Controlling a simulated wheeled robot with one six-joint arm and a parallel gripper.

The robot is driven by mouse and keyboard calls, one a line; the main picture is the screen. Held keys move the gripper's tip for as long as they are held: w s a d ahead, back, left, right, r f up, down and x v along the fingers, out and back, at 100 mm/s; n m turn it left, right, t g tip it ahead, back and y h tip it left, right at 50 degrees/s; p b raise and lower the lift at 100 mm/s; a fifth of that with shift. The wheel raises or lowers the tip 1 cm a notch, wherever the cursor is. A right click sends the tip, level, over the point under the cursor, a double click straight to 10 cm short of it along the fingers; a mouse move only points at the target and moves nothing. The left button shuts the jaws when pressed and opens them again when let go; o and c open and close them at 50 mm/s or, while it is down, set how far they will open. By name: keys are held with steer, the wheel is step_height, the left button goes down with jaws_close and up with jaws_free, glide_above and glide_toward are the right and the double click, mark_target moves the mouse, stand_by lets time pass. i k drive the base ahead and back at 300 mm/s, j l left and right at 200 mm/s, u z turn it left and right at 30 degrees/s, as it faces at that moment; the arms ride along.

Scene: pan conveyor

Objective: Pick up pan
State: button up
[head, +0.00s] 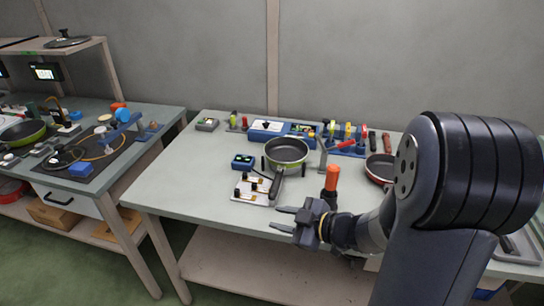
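A green pan (286,154) with a dark inside and a dark handle sits on the middle of the table, its handle pointing toward the front edge. A red pan (380,168) lies farther right, partly hidden by my arm. My gripper (280,219) is at the table's front edge, in front of the green pan's handle and apart from it. Its two fingers point left with a gap between them, and nothing shows in the gap.
A white plate with small fittings (254,189) lies left of the handle. An orange-topped post (331,181) stands close behind my gripper. The table's left front (180,190) is clear.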

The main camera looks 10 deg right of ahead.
mark_target(284, 152)
steer(key=i+j+z, duration=0.25)
steer(key=j, duration=0.4)
steer(key=i+j+z, duration=0.1)
steer(key=i+j, duration=0.15)
steer(key=j, duration=0.15)
steer(key=i+j+z, duration=0.15)
steer(key=j, duration=0.2)
steer(key=z, duration=0.7)
